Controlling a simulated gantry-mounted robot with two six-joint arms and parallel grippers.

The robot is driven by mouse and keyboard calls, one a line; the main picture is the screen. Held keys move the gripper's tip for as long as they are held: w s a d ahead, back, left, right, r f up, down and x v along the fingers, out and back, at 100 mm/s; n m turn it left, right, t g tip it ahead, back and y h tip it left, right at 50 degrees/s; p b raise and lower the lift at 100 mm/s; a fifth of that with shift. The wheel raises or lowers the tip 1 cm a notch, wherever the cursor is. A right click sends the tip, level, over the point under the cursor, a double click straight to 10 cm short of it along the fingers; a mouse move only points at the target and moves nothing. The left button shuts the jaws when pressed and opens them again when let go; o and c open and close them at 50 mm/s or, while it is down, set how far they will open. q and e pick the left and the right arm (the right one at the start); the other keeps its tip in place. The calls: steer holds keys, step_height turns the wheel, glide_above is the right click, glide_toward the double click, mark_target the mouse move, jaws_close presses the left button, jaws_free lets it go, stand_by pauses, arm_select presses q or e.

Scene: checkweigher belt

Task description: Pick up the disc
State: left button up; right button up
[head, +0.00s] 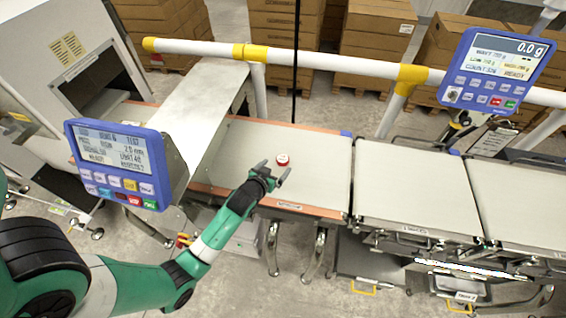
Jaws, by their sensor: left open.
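The disc (283,159) is small and red with a pale top. It lies on the light belt surface (318,160) in the middle of the head view. My left gripper (274,172) is open above the near side of this belt, its fingers pointing toward the disc. The disc shows just beyond the fingertips, and nothing is seen between the fingers. How high the gripper is above the belt is hard to tell. My right gripper is not in the view.
A blue control panel (118,165) stands at the left, and another (497,70) at the upper right. A white and yellow rail (320,62) runs behind the belt. More belt sections (415,190) continue to the right. Stacked cartons (375,40) stand behind.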

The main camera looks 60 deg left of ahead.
mark_target(282, 160)
arm_select(q)
steer(key=shift+x, duration=1.15)
steer(key=b+x, duration=0.1)
steer(key=x, duration=0.1)
steer(key=b+x, duration=0.1)
steer(key=x, duration=0.1)
steer(key=shift+s+a+f, duration=0.1)
steer(key=shift+a+f, duration=0.25)
steer(key=shift+w+a+b, duration=0.15)
steer(key=shift+w+b, duration=0.1)
steer(key=shift+b, duration=0.05)
steer(key=c, duration=1.5)
steer(key=shift+o, duration=0.2)
steer(key=shift+r, duration=0.15)
